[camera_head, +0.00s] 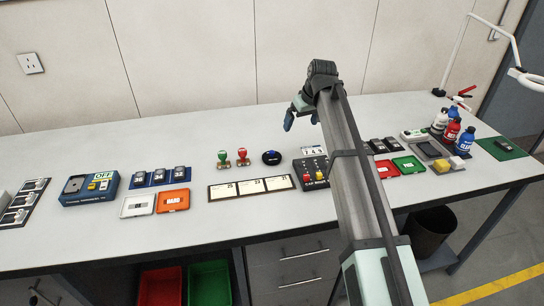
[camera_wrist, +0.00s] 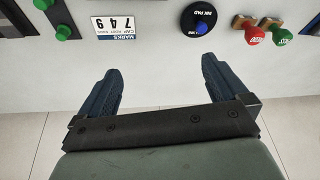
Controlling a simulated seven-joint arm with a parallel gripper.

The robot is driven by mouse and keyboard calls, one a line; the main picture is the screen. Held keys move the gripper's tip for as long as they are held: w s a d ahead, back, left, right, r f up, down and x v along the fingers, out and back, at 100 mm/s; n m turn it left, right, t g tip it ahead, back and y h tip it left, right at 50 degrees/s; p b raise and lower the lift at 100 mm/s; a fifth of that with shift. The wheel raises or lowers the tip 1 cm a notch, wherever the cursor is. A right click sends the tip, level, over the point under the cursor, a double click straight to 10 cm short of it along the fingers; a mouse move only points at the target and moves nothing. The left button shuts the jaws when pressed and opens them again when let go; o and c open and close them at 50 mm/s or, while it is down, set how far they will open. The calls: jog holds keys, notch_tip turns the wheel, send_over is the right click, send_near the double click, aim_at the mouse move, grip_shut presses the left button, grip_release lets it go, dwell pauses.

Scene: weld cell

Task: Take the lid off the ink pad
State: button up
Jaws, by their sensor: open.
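The ink pad is a round dark blue tin with its lid on top; in the wrist view the ink pad (camera_wrist: 197,17) is at the top, labelled and with a blue knob on its lid. In the head view the ink pad (camera_head: 271,157) sits on the table, right of two stamps. My gripper (camera_wrist: 158,80) is open and empty, with its blue fingers apart. In the head view my gripper (camera_head: 301,118) is raised near the back of the table, to the right of the ink pad and apart from it.
A green stamp (camera_head: 223,158) and a red stamp (camera_head: 242,157) stand left of the ink pad. Three cream cards (camera_head: 251,187) lie in front. The bench behind the ink pad is clear.

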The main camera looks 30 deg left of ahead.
jog(key=n, duration=0.2)
send_near(273, 152)
jog(key=shift+g+h, duration=0.3)
jog(key=a+f, duration=0.1)
jog(key=w+a+f, duration=0.1)
jog(key=f, duration=0.1)
jog(key=shift+w+f, duration=0.2)
jog(key=shift+s+x, duration=0.15)
jog(key=shift+x, duration=1.15)
jog(key=shift+s+x, duration=0.1)
jog(key=shift+x, duration=1.15)
jog(key=shift+d+f, duration=0.1)
jog(key=shift+d, duration=0.05)
jog(key=c, duration=1.1)
